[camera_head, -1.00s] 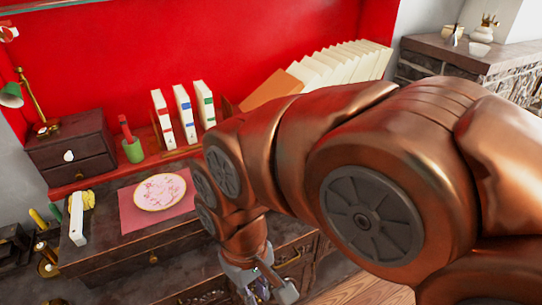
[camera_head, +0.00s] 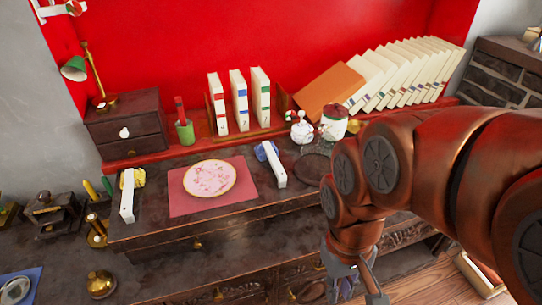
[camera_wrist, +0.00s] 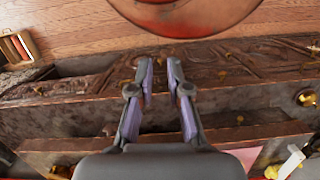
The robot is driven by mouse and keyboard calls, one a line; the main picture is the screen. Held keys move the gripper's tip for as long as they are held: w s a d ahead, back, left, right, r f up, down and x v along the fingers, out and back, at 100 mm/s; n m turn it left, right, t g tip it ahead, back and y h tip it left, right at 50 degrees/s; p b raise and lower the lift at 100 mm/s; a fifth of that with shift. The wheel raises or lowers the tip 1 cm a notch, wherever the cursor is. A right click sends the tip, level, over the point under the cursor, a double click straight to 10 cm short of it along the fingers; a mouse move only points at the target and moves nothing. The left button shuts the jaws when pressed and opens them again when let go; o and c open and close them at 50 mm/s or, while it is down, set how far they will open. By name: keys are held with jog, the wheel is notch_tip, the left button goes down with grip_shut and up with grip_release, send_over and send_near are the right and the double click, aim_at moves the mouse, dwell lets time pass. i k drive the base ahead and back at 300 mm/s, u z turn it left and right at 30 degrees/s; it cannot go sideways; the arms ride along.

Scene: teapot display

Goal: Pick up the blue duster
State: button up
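The blue duster (camera_head: 267,151) lies on the dark desk just right of the pink mat, its white handle (camera_head: 273,165) pointing toward the front edge. My gripper (camera_head: 358,290) hangs at the lower right in the head view, in front of the desk and apart from the duster. In the wrist view my gripper (camera_wrist: 160,65) has its two fingers apart with nothing between them, over the dark carved desk front. I cannot make out the blue duster in the wrist view.
A yellow duster (camera_head: 138,178) with a white handle lies left of the pink mat (camera_head: 245,199), which bears a plate (camera_head: 209,178). White jars (camera_head: 302,130) and a dark round stand (camera_head: 312,166) are right of the blue duster. Books (camera_head: 238,100) stand behind.

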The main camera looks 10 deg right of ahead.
aim_at(266, 150)
jog(key=z, duration=2.85)
jog(key=k, duration=1.65)
jog(key=u, duration=2.25)
jog(key=i, duration=0.5)
jog(key=u, duration=0.1)
